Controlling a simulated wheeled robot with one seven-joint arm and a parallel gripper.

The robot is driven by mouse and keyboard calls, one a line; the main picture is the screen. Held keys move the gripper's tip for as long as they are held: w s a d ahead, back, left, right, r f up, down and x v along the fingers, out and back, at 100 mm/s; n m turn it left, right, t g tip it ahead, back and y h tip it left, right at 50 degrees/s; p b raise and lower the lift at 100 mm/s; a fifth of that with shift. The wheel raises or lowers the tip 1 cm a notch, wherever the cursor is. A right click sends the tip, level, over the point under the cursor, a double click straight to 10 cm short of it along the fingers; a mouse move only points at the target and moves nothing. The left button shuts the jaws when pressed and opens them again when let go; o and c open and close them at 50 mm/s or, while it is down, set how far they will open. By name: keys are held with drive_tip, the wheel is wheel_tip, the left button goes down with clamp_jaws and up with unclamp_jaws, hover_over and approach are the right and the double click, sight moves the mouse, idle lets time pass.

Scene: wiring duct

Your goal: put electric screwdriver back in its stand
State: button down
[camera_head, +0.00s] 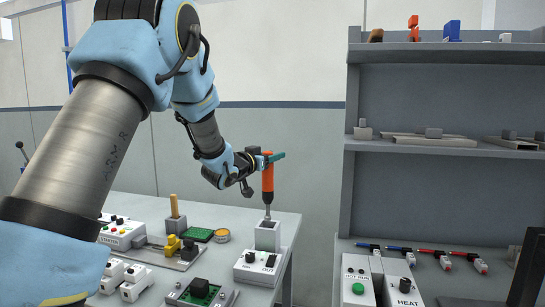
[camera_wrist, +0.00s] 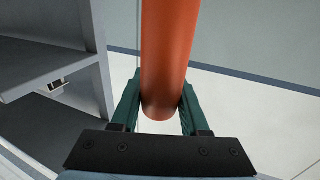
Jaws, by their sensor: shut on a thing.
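The orange electric screwdriver (camera_head: 267,180) is upright in the head view, with its grey shaft pointing down. My gripper (camera_head: 271,158) is shut on its upper body. In the wrist view, the teal fingers of my gripper (camera_wrist: 160,105) press on both sides of the orange body (camera_wrist: 168,50). The stand (camera_head: 267,238) is a pale block with a dark top, directly below the screwdriver. The shaft's lower end meets the stand's top in the picture; I cannot tell how far it is inside.
A white switch box (camera_head: 257,268) sits in front of the stand on the grey bench (camera_head: 290,222). A grey shelf unit (camera_head: 350,170) stands to the right.

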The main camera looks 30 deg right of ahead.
wheel_tip(320, 180, down, 12)
drive_tip(key=b, duration=0.9)
drive_tip(key=shift+r+b, duration=0.2)
drive_tip(key=shift+b, duration=0.1)
idle(0.8)
drive_tip(key=shift+c, duration=1.6)
unclamp_jaws()
drive_tip(key=b+v, duration=0.2)
drive_tip(key=v, duration=0.9)
drive_tip(key=shift+b, duration=0.35)
